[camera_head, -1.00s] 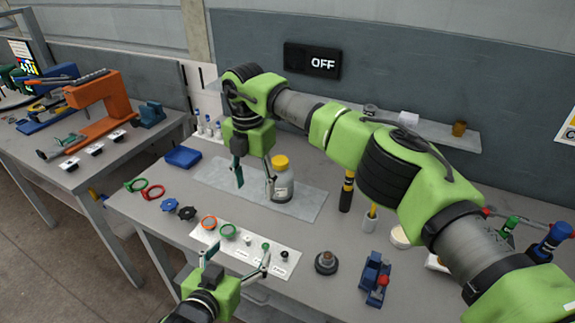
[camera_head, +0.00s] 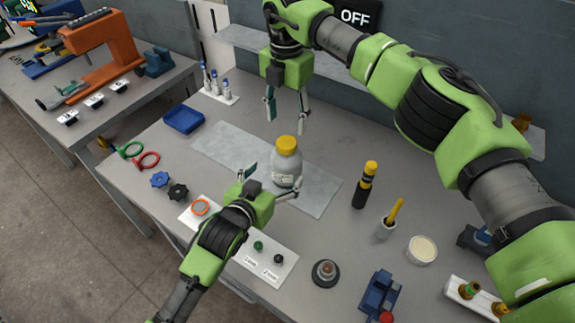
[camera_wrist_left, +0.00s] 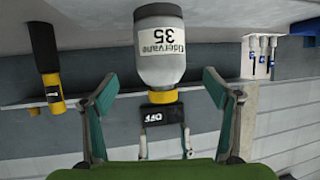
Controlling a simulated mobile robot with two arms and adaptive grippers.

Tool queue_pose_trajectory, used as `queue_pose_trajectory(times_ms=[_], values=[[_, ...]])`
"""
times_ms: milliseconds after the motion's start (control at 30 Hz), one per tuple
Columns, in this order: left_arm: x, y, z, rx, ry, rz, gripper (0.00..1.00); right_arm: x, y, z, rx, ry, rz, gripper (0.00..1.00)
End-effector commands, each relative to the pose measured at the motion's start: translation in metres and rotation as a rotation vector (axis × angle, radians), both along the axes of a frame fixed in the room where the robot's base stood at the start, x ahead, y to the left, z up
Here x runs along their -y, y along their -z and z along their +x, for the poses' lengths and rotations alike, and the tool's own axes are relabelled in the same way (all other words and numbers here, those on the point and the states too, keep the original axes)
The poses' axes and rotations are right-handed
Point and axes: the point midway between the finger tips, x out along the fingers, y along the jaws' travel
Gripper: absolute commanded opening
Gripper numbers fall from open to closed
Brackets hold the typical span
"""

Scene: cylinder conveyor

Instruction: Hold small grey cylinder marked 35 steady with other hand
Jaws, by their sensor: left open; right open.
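The small grey cylinder marked 35 (camera_head: 285,172) is a jar with a yellow cap, standing upright on a light grey mat (camera_head: 225,150). In the left wrist view the jar (camera_wrist_left: 159,62) appears upside down, its label with 35 readable, between and beyond my spread fingers. My left gripper (camera_head: 271,182) is open at the jar's near side, its fingertips toward the jar's body; I cannot tell whether they touch it. My right gripper (camera_head: 287,113) is open and empty, above and behind the yellow cap, clear of the jar.
A blue tray (camera_head: 183,119) and a rack of small vials (camera_head: 218,88) stand at the back left. A black and yellow tool (camera_head: 364,186) and a cup with a yellow stick (camera_head: 386,229) stand to the right. A white strip with rings and knobs (camera_head: 275,265) lies in front.

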Motion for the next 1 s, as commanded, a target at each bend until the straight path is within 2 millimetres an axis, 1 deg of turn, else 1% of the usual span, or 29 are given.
queue_pose_trajectory(times_ms=[33,200,400,500,700,1000], values=[[0.004,0.003,0.009,0.001,0.000,-0.002,0.81,0.000,0.000,0.000,0.000,0.000,0.000,0.51],[0.015,0.014,0.034,0.000,0.001,-0.001,0.81,0.000,0.000,0.000,0.000,0.000,0.000,0.51],[0.025,0.025,0.059,0.001,0.001,-0.001,0.81,0.000,0.000,0.000,0.000,0.000,0.000,0.51],[0.028,0.029,0.067,0.000,0.000,0.000,0.81,0.000,0.000,0.000,0.000,0.000,0.000,0.51],[0.032,0.033,0.075,0.001,0.001,-0.001,0.81,0.000,0.000,0.000,0.000,0.000,0.000,0.51],[0.032,0.034,0.076,0.001,0.001,-0.001,0.81,0.000,0.000,0.000,0.000,0.000,0.000,0.51]])
